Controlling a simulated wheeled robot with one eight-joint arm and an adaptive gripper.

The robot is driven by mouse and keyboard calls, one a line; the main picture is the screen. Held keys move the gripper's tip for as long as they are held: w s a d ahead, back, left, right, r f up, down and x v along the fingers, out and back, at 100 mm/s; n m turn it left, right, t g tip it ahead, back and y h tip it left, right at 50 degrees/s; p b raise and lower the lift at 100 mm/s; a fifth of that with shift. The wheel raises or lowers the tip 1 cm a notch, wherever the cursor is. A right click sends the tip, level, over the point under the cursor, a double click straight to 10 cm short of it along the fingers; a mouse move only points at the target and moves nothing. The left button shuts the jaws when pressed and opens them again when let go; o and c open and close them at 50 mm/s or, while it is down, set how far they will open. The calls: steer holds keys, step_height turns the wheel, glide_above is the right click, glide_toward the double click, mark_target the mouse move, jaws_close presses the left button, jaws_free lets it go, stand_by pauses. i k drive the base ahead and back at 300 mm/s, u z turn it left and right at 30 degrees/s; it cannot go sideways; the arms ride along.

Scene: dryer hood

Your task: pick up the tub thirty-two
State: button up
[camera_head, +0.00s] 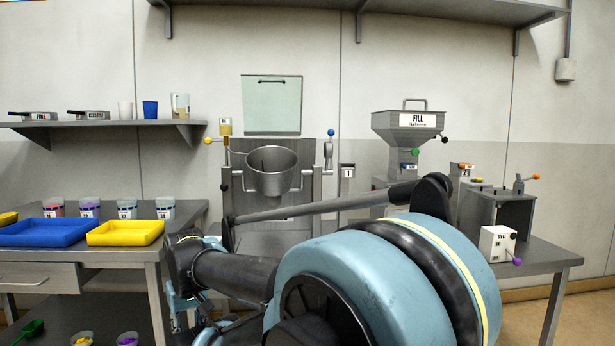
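Several small clear tubs with labels stand in a row on the left steel table, behind the trays. From left they include one with reddish contents (53,207), one with purple contents (90,207), and two paler ones with blue bands (127,209) and (165,208). The label numbers are too small to read, so I cannot tell which tub is thirty-two. Two more tubs, one with yellow contents (82,339) and one with purple contents (128,339), sit low on the under-shelf. My arm fills the lower middle of the view, and my gripper's fingers do not show.
A blue tray (45,241) and a yellow tray (125,241) lie in front of the tubs. A wall shelf (110,123) hangs above. A steel pot (272,172) and a FILL hopper (410,128) stand behind my arm. A green scoop (30,329) lies low at left.

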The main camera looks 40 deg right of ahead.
mark_target(90, 206)
steer(key=z, duration=1.1)
steer(key=i, duration=0.5)
steer(key=u, duration=0.1)
